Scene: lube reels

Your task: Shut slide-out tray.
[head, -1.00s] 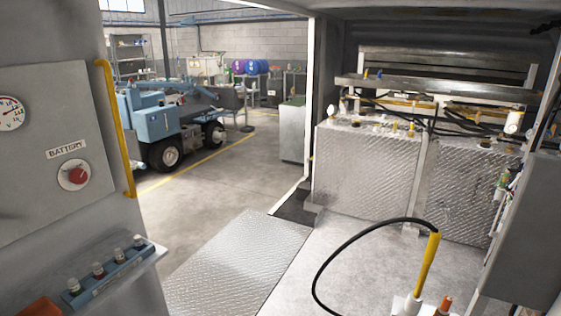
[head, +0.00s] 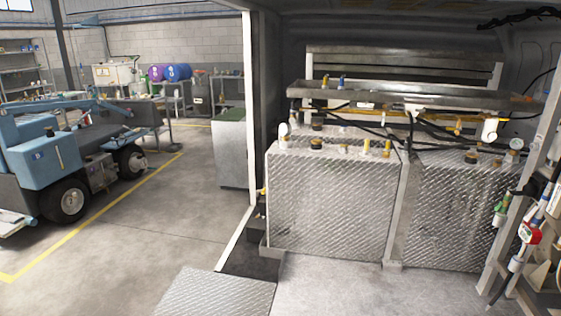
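No gripper of mine is in the head view. A long shallow metal tray (head: 420,94) runs across above two diamond-plate tanks, the left tank (head: 330,205) and the right tank (head: 448,215). I cannot tell whether this is the slide-out tray or whether it slides. Small yellow and blue fittings stand at its left part. Black hoses and yellow fittings lie below it on the tank tops.
A diamond-plate floor sheet (head: 217,293) lies at the bottom, with bare floor (head: 345,292) to its right. A metal frame with hoses and red-handled valve (head: 530,232) stands at right. A blue vehicle (head: 60,160) and green-topped cabinet (head: 230,150) stand at left, beyond the doorway post.

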